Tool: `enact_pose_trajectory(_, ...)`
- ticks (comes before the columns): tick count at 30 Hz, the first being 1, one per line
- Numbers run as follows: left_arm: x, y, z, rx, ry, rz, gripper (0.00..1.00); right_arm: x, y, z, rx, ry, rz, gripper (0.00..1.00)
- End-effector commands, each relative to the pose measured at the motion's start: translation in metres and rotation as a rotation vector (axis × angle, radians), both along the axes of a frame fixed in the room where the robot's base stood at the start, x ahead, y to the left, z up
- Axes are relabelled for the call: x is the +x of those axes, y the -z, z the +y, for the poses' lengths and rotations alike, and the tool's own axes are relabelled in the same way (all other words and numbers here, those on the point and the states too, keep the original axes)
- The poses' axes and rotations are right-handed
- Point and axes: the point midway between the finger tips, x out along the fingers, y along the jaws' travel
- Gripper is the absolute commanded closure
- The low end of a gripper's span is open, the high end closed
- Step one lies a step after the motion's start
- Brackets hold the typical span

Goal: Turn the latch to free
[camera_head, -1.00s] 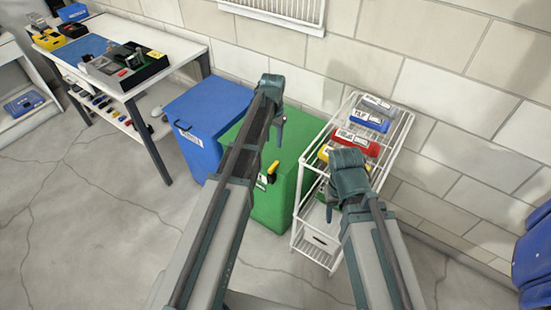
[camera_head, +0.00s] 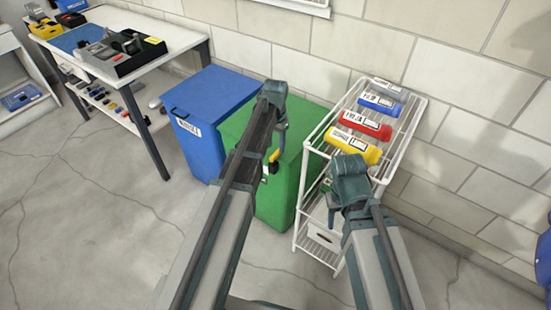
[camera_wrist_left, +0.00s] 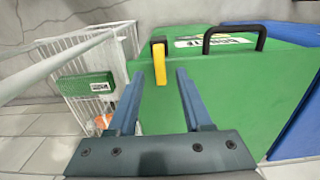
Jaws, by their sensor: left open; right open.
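The latch (camera_head: 274,157) is a small yellow lever with a black top on the front of the green bin (camera_head: 293,180). In the left wrist view the latch (camera_wrist_left: 159,61) hangs upright, its yellow end pointing down. My left gripper (camera_head: 281,127) is just above the latch in the head view. In the left wrist view its open fingers (camera_wrist_left: 159,78) point at the bin, with the latch framed in the gap; contact cannot be told. My right gripper (camera_head: 334,205) is open in front of the white rack, its fingers partly hidden.
A blue bin (camera_head: 208,105) stands left of the green one. The green bin's lid has a black handle (camera_wrist_left: 234,31). A white wire rack (camera_head: 407,135) with coloured boxes stands close on the right. A workbench (camera_head: 180,40) is at the back left. The floor in front is clear.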

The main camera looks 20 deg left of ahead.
Motion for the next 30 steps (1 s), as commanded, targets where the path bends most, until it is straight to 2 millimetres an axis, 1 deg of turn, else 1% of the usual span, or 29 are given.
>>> enact_pose_trajectory(1,0.000,0.015,0.000,0.000,0.000,0.000,0.50,0.000,0.015,0.000,0.000,0.000,0.000,0.50)
enact_pose_trajectory(6,0.000,0.032,0.000,0.000,0.000,0.000,0.50,0.000,0.032,0.000,0.000,0.000,0.000,0.50)
enact_pose_trajectory(10,0.000,0.037,0.000,0.000,0.000,0.000,0.50,0.000,0.037,0.000,0.000,0.000,0.000,0.50)
enact_pose_trajectory(18,0.000,0.036,0.000,0.000,0.000,0.000,0.50,0.000,0.036,0.000,0.000,0.000,0.000,0.50)
enact_pose_trajectory(20,0.000,0.036,0.000,0.000,0.000,0.000,0.59,0.000,0.036,0.000,0.000,0.000,0.000,0.50)
enact_pose_trajectory(24,0.000,0.036,0.000,0.000,0.000,0.000,0.84,0.000,0.036,0.000,0.000,0.000,0.000,0.50)
enact_pose_trajectory(27,0.000,0.036,0.000,0.000,0.000,0.000,1.00,0.000,0.036,0.000,0.000,0.000,0.000,0.50)
enact_pose_trajectory(30,0.000,0.036,0.000,0.000,0.000,0.000,1.00,0.000,0.036,0.000,0.000,0.000,0.000,0.50)
